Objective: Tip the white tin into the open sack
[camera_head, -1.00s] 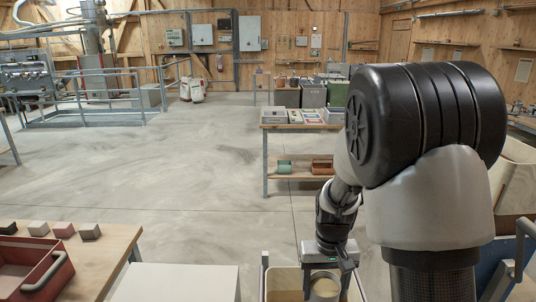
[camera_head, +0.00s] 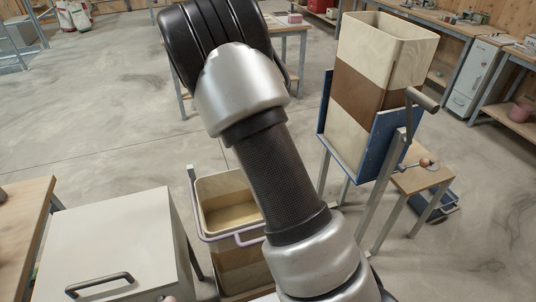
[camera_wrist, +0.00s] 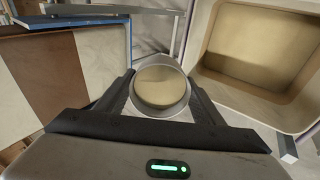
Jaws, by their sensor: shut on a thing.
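The white tin (camera_wrist: 160,68) is in the middle of the wrist view, seen from above, with a pale rim and a smooth tan fill inside. My gripper (camera_wrist: 160,95) is shut on it, with one dark finger on each side. The tin looks clear of the bin beside it. In the head view my arm runs down to the lower edge, and the gripper and tin are out of sight there. I cannot make out an open sack for certain; only white-and-red sacks (camera_head: 80,16) stand far off at the top left.
A cream bin (camera_head: 228,183) with tan feed stands left of my arm; it is at right in the wrist view (camera_wrist: 212,82). A tall cream-and-brown hopper (camera_head: 372,92) in a blue frame (camera_head: 384,150) stands right. A white lidded chest (camera_head: 110,235) is lower left.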

